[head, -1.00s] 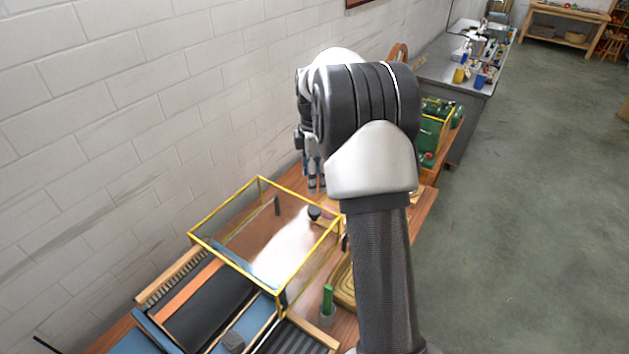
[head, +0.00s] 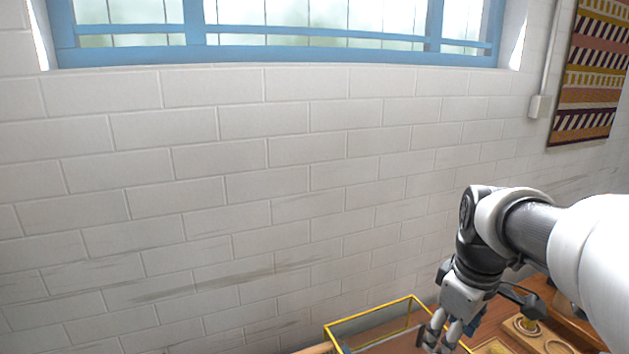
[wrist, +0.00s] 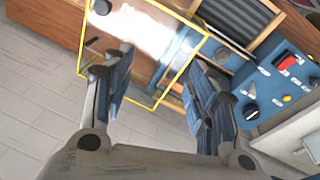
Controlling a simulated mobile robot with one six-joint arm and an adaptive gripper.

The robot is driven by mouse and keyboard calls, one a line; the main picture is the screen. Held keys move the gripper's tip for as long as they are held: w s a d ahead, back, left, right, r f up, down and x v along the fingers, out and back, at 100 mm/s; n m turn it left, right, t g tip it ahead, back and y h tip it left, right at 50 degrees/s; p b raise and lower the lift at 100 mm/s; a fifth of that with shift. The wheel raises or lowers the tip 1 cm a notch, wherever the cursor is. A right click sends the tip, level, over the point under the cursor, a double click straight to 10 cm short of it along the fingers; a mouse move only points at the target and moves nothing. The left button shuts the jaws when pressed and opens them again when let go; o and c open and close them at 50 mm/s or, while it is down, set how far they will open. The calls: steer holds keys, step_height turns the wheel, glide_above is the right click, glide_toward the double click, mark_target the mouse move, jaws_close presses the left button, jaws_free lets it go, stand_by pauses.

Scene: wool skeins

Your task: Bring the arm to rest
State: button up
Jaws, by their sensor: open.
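My gripper (head: 432,340) hangs at the lower right of the head view, fingers pointing down, near the yellow-edged clear case (head: 372,318). In the wrist view my gripper (wrist: 160,98) has its two fingers wide apart, with nothing held between them. The yellow-edged case (wrist: 158,92) shows beyond the fingers, with a bright glare on it. I cannot tell the exact gap between fingertips and case. My arm comes in from the right edge of the head view, bent down at the wrist.
A wooden workbench (wrist: 45,22) carries the case. A blue panel (wrist: 262,92) with a red switch and black knob lies right in the wrist view. A wooden holder (head: 540,338) stands right of my gripper. The white brick wall (head: 250,200) rises behind; a striped textile (head: 590,75) hangs there.

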steer(key=s+a+f+m+t+b, duration=0.1)
steer(key=s+a+f+m+b, duration=0.1)
steer(key=s, duration=0.7)
steer(key=s+a+f+m+t+b, duration=0.1)
steer(key=s+a+f+m+b, duration=0.1)
steer(key=s+a+f+m, duration=0.2)
steer(key=s+a+m, duration=0.1)
steer(key=s+a, duration=0.2)
steer(key=s, duration=0.2)
steer(key=shift+s+f, duration=0.25)
steer(key=shift+s, duration=0.1)
